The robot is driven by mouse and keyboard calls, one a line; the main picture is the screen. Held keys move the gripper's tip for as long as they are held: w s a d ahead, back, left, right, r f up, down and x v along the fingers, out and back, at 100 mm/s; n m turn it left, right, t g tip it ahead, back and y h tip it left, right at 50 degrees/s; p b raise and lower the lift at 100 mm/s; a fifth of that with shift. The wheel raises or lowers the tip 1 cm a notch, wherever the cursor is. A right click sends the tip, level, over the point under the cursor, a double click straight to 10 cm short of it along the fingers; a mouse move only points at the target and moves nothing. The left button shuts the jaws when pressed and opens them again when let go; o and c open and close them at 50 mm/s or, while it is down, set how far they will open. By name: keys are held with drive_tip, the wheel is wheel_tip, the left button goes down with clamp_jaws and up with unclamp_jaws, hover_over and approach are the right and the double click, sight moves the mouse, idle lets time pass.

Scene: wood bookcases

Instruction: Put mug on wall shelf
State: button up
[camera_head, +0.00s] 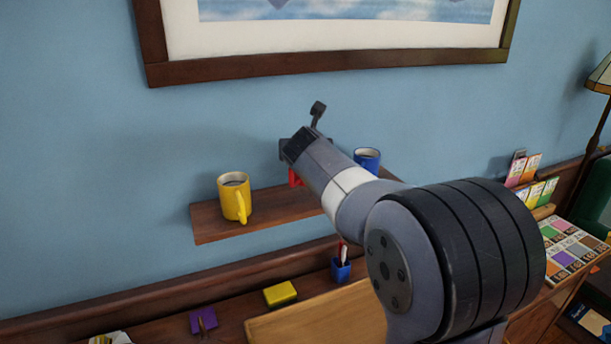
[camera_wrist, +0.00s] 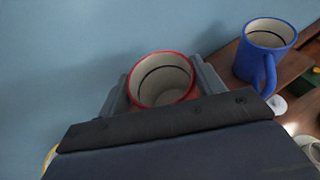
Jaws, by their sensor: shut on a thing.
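A red mug (camera_head: 295,178) is mostly hidden behind my arm in the head view, at the wall shelf (camera_head: 215,224). In the wrist view, the red-rimmed mug (camera_wrist: 160,82) is upright between the two grey fingers of my gripper (camera_wrist: 164,88), which is shut on it. The mug looks empty, with a pale inside and a dark ring. It is over or on the shelf, between a yellow mug (camera_head: 235,197) on the left and a blue mug (camera_head: 367,158) on the right. I cannot tell whether its base touches the shelf.
The blue mug (camera_wrist: 266,50) stands close to the right finger. A framed picture (camera_head: 330,66) hangs above the shelf. Below are a desk with a yellow block (camera_head: 280,294), a purple item (camera_head: 203,321) and a blue pen cup (camera_head: 341,270). Bare shelf shows around the yellow mug.

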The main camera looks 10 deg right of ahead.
drive_tip(key=shift+f+b, duration=0.9)
drive_tip(key=shift+f, duration=1.4)
drive_tip(key=shift+f, duration=0.15)
drive_tip(key=o, duration=1.2)
drive_tip(key=shift+s+r, duration=0.15)
drive_tip(key=shift+r, duration=0.05)
drive_tip(key=v, duration=1.1)
drive_tip(key=shift+s, duration=0.35)
